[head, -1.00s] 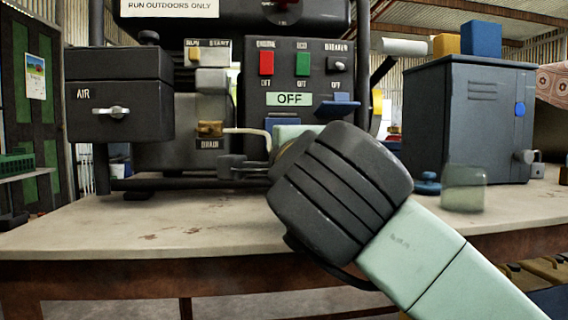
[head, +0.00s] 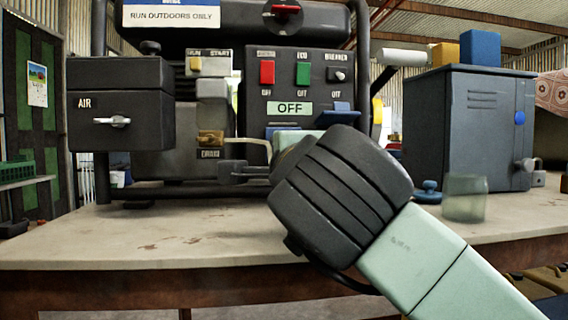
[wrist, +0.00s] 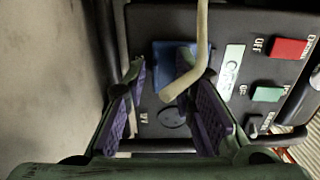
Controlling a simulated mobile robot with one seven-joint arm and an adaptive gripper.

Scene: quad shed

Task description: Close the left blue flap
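The left blue flap (wrist: 168,62) is in the wrist view, below the OFF plate on the dark panel. It looks to lie close against the panel, but I cannot tell whether it is fully shut. In the head view only a strip of the left blue flap (head: 275,130) shows above my wrist. The right blue flap (head: 336,116) sticks out from the panel; a round dark socket (wrist: 172,118) shows bare in the wrist view. My gripper (wrist: 163,72) is open, its purple-padded fingers apart in front of the panel. No thing is seen held.
A cream hose (wrist: 201,35) crosses in front of the flap beside one finger. Red (head: 267,72) and green (head: 302,73) switches sit above. A black AIR box (head: 120,100) is at left; a grey cabinet (head: 468,125) and glass jar (head: 465,198) stand right. The bench front is clear.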

